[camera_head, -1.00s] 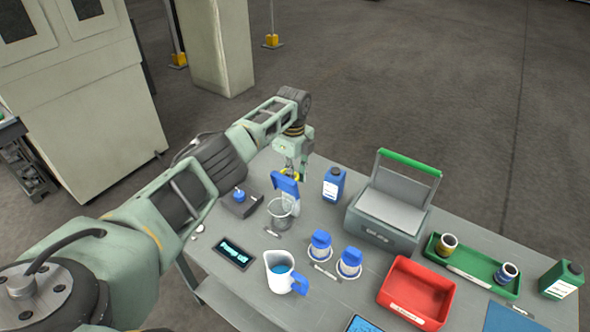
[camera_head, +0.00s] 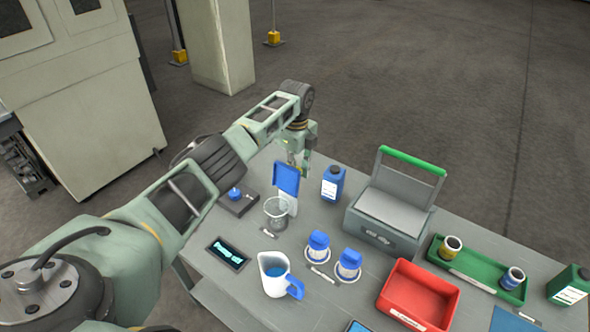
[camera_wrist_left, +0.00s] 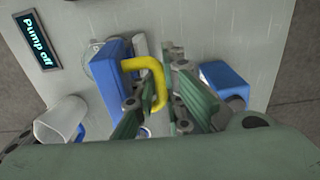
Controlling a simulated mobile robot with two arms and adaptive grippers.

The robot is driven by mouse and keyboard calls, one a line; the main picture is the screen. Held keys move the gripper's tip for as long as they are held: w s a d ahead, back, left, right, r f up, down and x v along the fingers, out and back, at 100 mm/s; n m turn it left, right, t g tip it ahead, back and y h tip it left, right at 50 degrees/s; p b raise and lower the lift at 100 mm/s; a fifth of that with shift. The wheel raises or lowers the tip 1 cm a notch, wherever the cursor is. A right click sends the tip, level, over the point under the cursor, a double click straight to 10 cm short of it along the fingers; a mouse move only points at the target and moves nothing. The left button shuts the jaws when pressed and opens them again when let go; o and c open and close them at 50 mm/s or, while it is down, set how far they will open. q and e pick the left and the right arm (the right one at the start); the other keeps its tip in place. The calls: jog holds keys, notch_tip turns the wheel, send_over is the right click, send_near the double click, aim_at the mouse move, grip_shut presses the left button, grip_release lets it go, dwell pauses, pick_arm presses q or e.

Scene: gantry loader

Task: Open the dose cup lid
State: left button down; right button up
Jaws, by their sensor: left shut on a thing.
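The dose cup (camera_head: 277,211) is a clear cup near the table's back left edge. Its blue lid (camera_head: 287,179) stands steeply raised at the cup's back side, and the mouth looks uncovered. In the left wrist view the lid (camera_wrist_left: 117,76) shows its outer face with a yellow handle (camera_wrist_left: 158,82). My left gripper (camera_head: 297,165) is behind the lid, and its fingers (camera_wrist_left: 155,103) are shut on the yellow handle. The fingertips are largely hidden by the lid in the head view. My right gripper is not in view.
A blue bottle (camera_head: 333,184) stands just right of the lid. A grey box (camera_head: 385,231) with a green handle is farther right. A white jug (camera_head: 273,275), two blue-capped cups and a dark display (camera_head: 228,254) are nearer. A red tray (camera_head: 418,294) is front right.

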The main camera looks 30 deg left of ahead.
pick_arm(q)
jog(key=shift+w+r, duration=0.1)
jog(key=shift+w, duration=0.1)
jog(key=c, duration=2.1)
grip_release()
notch_tip(320, 180, up, 12)
jog(key=shift+w+d+f, duration=0.1)
